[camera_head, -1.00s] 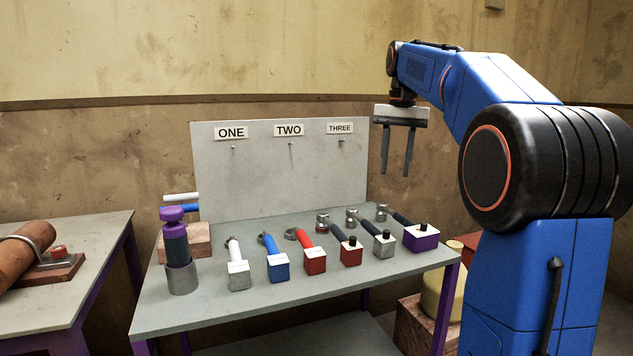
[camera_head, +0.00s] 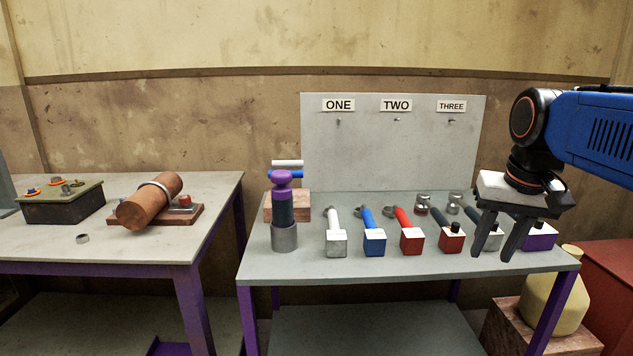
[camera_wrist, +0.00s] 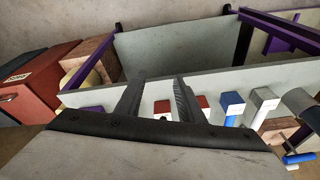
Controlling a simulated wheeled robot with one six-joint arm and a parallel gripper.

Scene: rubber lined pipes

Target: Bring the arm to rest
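My gripper (camera_head: 498,240) is at the right of the head view, in front of the right end of the grey table (camera_head: 330,272). Its two dark fingers point down and stand apart with nothing between them. In the head view it overlaps the grey block tool (camera_head: 470,238) and the purple block tool (camera_head: 541,238). In the wrist view the fingers (camera_wrist: 150,97) also stand apart, with the table's tools beyond them. I cannot tell its exact height above the table.
White, blue and red block tools (camera_head: 374,242) stand in a row, left of the gripper. A purple-topped cylinder (camera_head: 283,210) is at the left. Behind is a board (camera_head: 392,150) labelled ONE, TWO, THREE with bare pegs. A yellow container (camera_head: 555,300) and red box (camera_head: 612,290) are at the right.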

